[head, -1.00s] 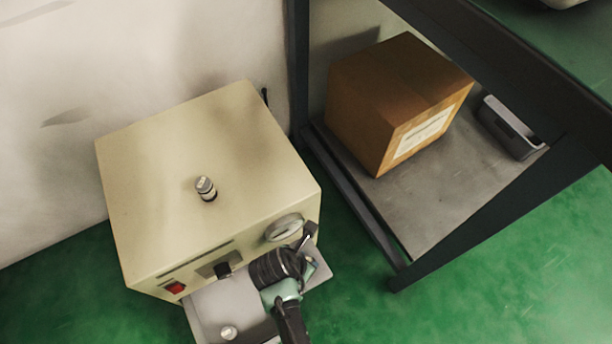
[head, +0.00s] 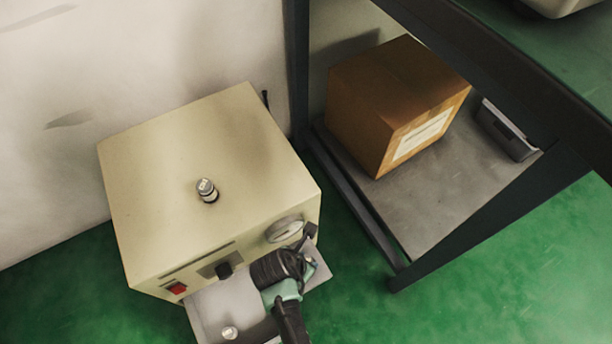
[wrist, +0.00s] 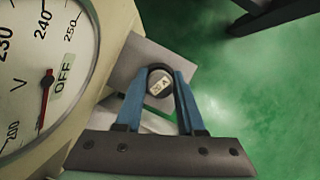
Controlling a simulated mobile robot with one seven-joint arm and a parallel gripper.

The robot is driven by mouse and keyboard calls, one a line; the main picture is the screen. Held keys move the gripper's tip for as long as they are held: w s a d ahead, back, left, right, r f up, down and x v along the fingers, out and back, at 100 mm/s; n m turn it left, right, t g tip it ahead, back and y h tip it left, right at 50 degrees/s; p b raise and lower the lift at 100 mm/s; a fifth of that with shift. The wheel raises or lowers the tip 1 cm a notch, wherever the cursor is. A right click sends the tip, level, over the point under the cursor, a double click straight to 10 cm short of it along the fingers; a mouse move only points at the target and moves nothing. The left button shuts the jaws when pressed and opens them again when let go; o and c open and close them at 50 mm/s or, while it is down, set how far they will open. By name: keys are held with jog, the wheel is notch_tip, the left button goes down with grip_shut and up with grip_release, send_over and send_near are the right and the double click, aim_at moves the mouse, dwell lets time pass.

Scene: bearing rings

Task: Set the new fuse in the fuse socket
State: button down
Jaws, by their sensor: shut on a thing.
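My gripper (wrist: 157,95) is shut on a round-ended fuse (wrist: 159,84) with a pale end marked "20 A". It is low at the front right of a cream box, over a grey shelf. In the head view my wrist largely hides the gripper. A metal-capped cylinder (head: 207,189) stands upright on top of the cream box (head: 160,150), with a dark ring at its base; I cannot tell if a socket is under it. Another small capped cylinder (head: 229,332) is on the grey shelf (head: 212,305) at the box's front.
The box front has a red switch (head: 177,289), a black knob (head: 223,270) and a dial (head: 285,228). The dial's red needle (wrist: 45,95) is beside an "OFF" label. A dark-framed rack at right holds a cardboard box (head: 385,110). Green floor lies between.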

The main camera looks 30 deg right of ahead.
jog(key=shift+f, duration=0.6)
dwell(0.7)
jog(key=c, duration=0.8)
grip_release()
jog(key=shift+r, duration=0.15)
jog(key=p+v, duration=1)
jog(key=p, duration=0.3)
jog(key=shift+r, duration=0.4)
jog(key=shift+s+a, duration=0.1)
